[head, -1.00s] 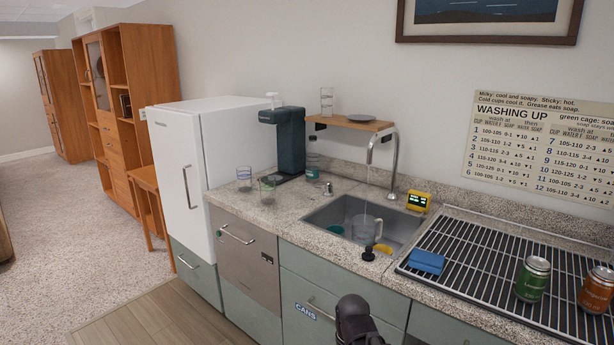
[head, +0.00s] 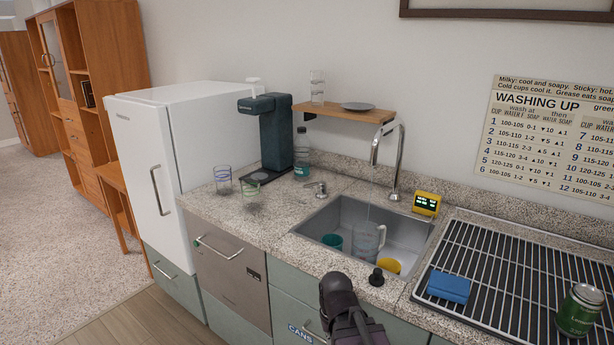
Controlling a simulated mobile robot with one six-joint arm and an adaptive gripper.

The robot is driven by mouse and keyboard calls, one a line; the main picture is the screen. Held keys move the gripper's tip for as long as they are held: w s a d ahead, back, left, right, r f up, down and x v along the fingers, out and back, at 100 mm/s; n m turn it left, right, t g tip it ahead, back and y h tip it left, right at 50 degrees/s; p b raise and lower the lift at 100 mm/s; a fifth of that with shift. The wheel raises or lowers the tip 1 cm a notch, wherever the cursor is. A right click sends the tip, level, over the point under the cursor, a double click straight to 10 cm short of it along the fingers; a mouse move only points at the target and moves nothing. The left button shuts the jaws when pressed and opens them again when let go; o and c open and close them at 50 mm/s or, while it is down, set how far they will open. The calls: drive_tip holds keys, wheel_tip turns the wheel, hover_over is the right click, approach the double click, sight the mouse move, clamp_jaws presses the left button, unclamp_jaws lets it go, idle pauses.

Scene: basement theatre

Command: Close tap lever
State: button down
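The chrome gooseneck tap (head: 398,160) stands behind the grey sink (head: 410,235), with its spout over the basin. A small chrome fitting (head: 320,189) with a short arm stands on the counter left of the sink. A black knob (head: 376,277) stands at the sink's front edge. I cannot tell for sure which of these is the tap lever. My gripper (head: 338,292) shows as a dark shape at the bottom, in front of the counter and left of the knob. It appears apart from the tap. Its fingers cannot be made out.
A clear jug (head: 368,240), a teal cup (head: 332,241) and a yellow item (head: 389,266) are in the sink. A yellow display (head: 426,204) stands behind it. A blue sponge (head: 448,287) and a green can (head: 579,311) are on the rack (head: 500,275). Glasses (head: 222,180) stand at left.

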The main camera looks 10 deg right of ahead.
drive_tip(key=shift+w+d, duration=0.3)
drive_tip(key=shift+w, duration=0.2)
drive_tip(key=shift+r, duration=0.15)
